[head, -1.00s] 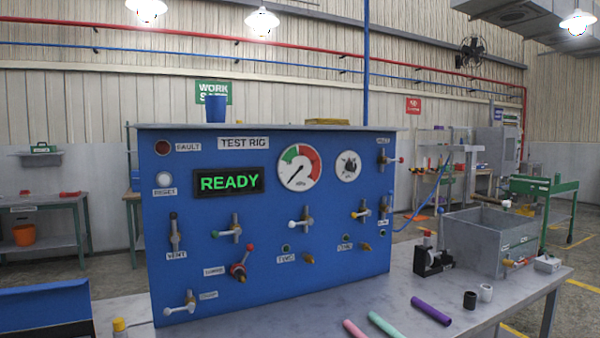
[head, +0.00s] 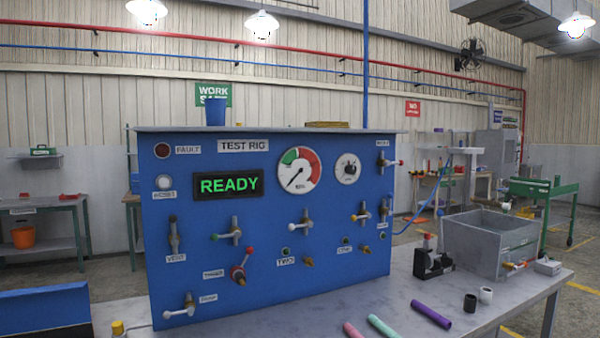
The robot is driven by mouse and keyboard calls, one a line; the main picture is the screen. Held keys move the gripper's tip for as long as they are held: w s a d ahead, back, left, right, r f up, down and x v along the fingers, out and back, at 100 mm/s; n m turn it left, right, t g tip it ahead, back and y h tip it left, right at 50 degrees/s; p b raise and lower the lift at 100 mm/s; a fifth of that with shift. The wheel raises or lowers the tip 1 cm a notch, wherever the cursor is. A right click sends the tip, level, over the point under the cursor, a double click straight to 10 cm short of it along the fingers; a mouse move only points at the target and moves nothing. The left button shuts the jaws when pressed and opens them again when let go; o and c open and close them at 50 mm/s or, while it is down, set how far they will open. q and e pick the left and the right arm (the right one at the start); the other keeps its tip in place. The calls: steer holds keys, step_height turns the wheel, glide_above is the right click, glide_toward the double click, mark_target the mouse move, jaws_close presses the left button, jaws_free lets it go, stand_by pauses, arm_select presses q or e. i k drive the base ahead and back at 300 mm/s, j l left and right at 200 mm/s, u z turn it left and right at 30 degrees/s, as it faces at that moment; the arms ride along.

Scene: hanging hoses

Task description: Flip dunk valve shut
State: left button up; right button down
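The grey open tank (head: 490,243) stands on the right part of the bench. A small valve with an orange handle (head: 515,265) sits low on its front, beside a label too small to read. I cannot read the word "dunk" anywhere, and the handle's exact angle is too small to tell. The blue test rig panel (head: 270,275) carries several other lever valves, among them a red-tipped one (head: 239,272) and a white-handled one (head: 182,307) at its lower left. Neither of my grippers is in view.
The rig's display (head: 229,185) reads READY. A black fixture (head: 432,260) stands between panel and tank. A blue cup (head: 215,111) stands on the rig.

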mark_target(389, 211)
steer(key=l+u, duration=0.15)
steer(key=u, duration=0.5)
steer(key=l+u, duration=0.35)
steer(key=l, duration=0.6)
steer(key=l+u, duration=0.4)
steer(key=l, duration=1.05)
steer(key=k+l, duration=0.15)
steer(key=l, duration=0.35)
